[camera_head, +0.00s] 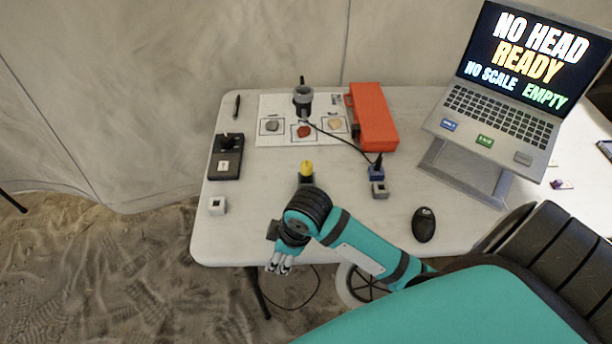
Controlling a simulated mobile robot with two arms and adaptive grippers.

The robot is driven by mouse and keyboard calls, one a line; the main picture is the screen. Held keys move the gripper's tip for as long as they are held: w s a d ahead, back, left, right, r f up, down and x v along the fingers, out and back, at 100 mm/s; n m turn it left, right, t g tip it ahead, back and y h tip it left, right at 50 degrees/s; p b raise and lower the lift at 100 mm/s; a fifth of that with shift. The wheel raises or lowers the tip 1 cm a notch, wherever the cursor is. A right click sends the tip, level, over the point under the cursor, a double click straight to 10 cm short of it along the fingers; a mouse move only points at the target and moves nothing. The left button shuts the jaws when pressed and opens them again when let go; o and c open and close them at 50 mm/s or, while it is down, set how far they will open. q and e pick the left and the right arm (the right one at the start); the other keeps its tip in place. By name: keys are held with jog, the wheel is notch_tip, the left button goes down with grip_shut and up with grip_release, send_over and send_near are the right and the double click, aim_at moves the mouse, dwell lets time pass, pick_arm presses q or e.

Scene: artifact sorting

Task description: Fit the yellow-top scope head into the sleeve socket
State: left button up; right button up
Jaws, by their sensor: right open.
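The yellow-top scope head (306,167) stands on the white table, with its lower part partly hidden behind my right arm. A dark upright cylinder (303,95) stands on the printed mat with a cable running from it; it may be the sleeve, and I cannot make out its socket opening. My right gripper (279,265) is open and appears empty, pointing down at the table's front edge, nearer to me and left of the scope head. It is apart from the scope head. My left gripper is not in view.
The mat (268,141) holds several stones. A red case (371,117) lies right of it. A black device (226,158) and a small white block (217,206) are at left. A blue cabled piece (376,172), a mouse (424,225) and a raised laptop (505,110) are at right.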

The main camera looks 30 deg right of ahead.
jog(key=w+r+n, duration=0.1)
jog(key=w, duration=0.1)
jog(key=w+d+r+n, duration=0.1)
jog(key=w, duration=0.1)
jog(key=w+d+r+n, duration=0.1)
jog(key=w, duration=0.1)
jog(key=shift+d+r+n+g+h, duration=0.2)
jog(key=shift+n+g+h, duration=0.1)
jog(key=w+d+r+n+g+h, duration=0.1)
jog(key=w+d+r+n, duration=0.2)
jog(key=w+d+r, duration=0.25)
notch_tip(320, 180, up, 12)
jog(key=n+g, duration=0.1)
jog(key=n, duration=0.1)
send_over(306, 164)
jog(key=shift+h, duration=0.3)
notch_tip(306, 164, down, 17)
jog(key=shift+f+p, duration=0.15)
jog(key=shift+p, duration=0.35)
grip_shut()
